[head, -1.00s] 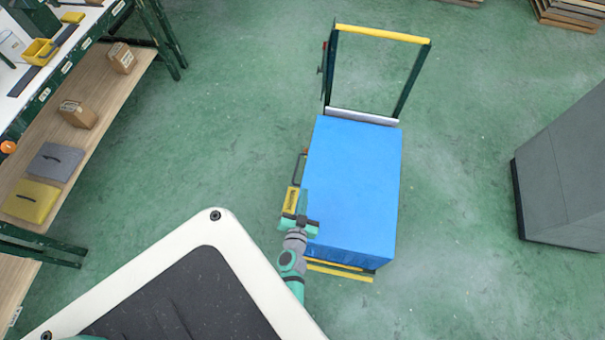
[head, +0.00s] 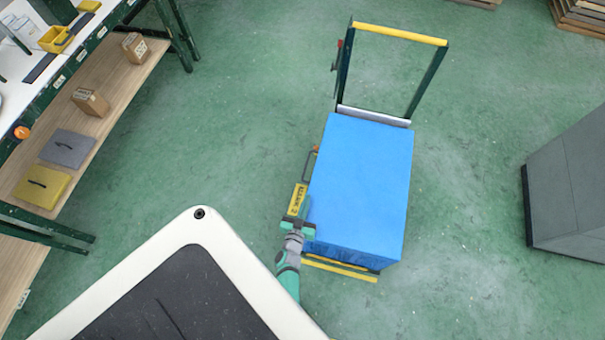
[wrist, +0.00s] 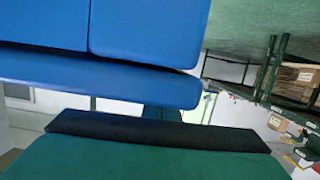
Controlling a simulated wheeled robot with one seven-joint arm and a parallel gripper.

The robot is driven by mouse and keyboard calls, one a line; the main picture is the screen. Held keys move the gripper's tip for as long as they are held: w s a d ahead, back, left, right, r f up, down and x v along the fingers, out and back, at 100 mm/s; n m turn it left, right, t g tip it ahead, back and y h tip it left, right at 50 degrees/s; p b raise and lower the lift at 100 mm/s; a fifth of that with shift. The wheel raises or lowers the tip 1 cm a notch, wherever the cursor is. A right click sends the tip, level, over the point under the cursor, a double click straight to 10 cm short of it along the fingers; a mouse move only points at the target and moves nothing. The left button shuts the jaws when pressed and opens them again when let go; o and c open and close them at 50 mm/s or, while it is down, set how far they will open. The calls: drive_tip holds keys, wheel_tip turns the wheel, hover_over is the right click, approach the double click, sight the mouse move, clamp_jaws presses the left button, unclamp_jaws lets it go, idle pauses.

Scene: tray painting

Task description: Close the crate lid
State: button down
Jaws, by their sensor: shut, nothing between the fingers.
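The blue crate (head: 345,253) stands on a cart. In the head view its lid (head: 365,165) looks flat across the whole top, with no opening showing. My gripper (head: 303,212) is at the crate's near left corner, overlapping its left edge in the picture; I cannot tell whether it touches. In the wrist view blue panels (wrist: 150,25) fill the top, with a dark slit above a blue rim band (wrist: 90,78). The dark gripper edge (wrist: 160,132) lies just below that band, with a narrow gap between. My gripper is shut and empty.
The cart's yellow handle (head: 400,34) rises at the crate's far end. A yellow label plate (head: 297,199) is beside the crate's left side. A shelf bench (head: 105,105) with boxes stands at left, a grey cabinet (head: 570,190) at right. Green floor between is clear.

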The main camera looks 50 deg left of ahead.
drive_tip(key=shift+s+d+f, duration=0.2)
drive_tip(key=shift+s+f, duration=0.05)
drive_tip(key=shift+f, duration=0.4)
drive_tip(key=shift+d, duration=0.1)
drive_tip(key=r, duration=0.5)
drive_tip(key=shift+w, duration=0.2)
drive_tip(key=v, duration=0.9)
drive_tip(key=shift+s+r, duration=0.3)
drive_tip(key=shift+s, duration=0.05)
drive_tip(key=s+d+r+m+t+h, duration=0.1)
drive_tip(key=s+d+r+m+h, duration=0.2)
drive_tip(key=d+r, duration=0.9)
drive_tip(key=s+d+r+m+t+h, duration=0.1)
drive_tip(key=s+d+r+m+h, duration=0.2)
drive_tip(key=d+r, duration=0.9)
drive_tip(key=s+r+h, duration=0.2)
drive_tip(key=s+r, duration=0.1)
drive_tip(key=r, duration=0.3)
drive_tip(key=shift+d+m, duration=0.3)
drive_tip(key=shift+d, duration=0.1)
